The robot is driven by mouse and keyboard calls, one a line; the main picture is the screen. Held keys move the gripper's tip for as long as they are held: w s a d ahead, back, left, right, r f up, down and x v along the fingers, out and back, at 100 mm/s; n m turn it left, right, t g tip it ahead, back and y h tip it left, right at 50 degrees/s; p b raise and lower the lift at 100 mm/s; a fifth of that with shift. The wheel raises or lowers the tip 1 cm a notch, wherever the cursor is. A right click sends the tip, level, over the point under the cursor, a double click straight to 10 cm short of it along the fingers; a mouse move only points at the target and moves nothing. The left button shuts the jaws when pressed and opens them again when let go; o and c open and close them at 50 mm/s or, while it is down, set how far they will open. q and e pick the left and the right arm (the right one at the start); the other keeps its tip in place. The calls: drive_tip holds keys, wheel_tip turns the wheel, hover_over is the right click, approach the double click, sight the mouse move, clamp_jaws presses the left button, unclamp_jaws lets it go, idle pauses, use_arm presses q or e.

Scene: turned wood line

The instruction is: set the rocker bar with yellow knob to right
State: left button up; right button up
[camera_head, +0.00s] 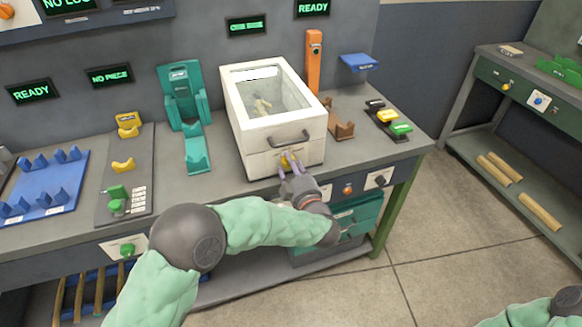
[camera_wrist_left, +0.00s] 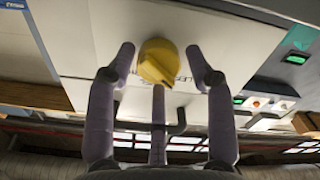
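A yellow knob (camera_head: 289,163) sits low on the front of a white box machine (camera_head: 255,135) with a glass lid. It shows large in the left wrist view (camera_wrist_left: 158,62), on a pale panel with partly hidden lettering. My left gripper (camera_head: 291,174) is at the knob. Whether a finger touches the knob cannot be told. A rocker bar is not clearly seen; the gripper covers part of that area. My right gripper is out of view.
A dark handle (camera_head: 290,142) crosses the box front above the knob. An orange post (camera_head: 313,62) stands behind the box. A black strip with grey, yellow and green buttons (camera_head: 388,117) lies to the right. A teal fixture (camera_head: 186,105) stands left.

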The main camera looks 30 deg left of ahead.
use_arm(q)
drive_tip(key=c, duration=0.6)
